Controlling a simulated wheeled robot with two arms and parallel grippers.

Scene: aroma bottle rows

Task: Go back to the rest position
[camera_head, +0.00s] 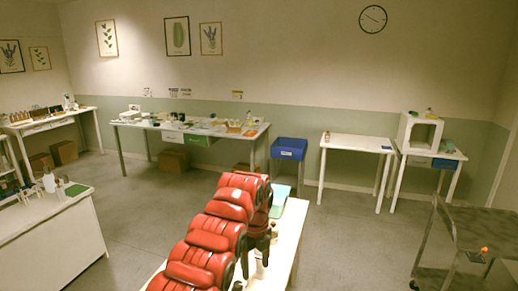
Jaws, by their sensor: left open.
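My left arm, with red padded segments, reaches up from the bottom middle of the head view. Its dark left gripper (257,254) hangs at the far end over a white table (284,247), pointing down. The gripper is open, and I see nothing held in it. A small bottle (273,231) stands close beside it on the right, partly hidden. A pale green mat (279,196) lies on the table beyond the gripper. The arm hides much of the table. My right gripper is not in view.
A long cluttered table (228,129) stands along the back wall, with a blue bin (289,149) beside it. A white table (355,142) and a stand with a white box (419,133) are at right. A dark cart (482,232) stands front right. Grey floor is clear between.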

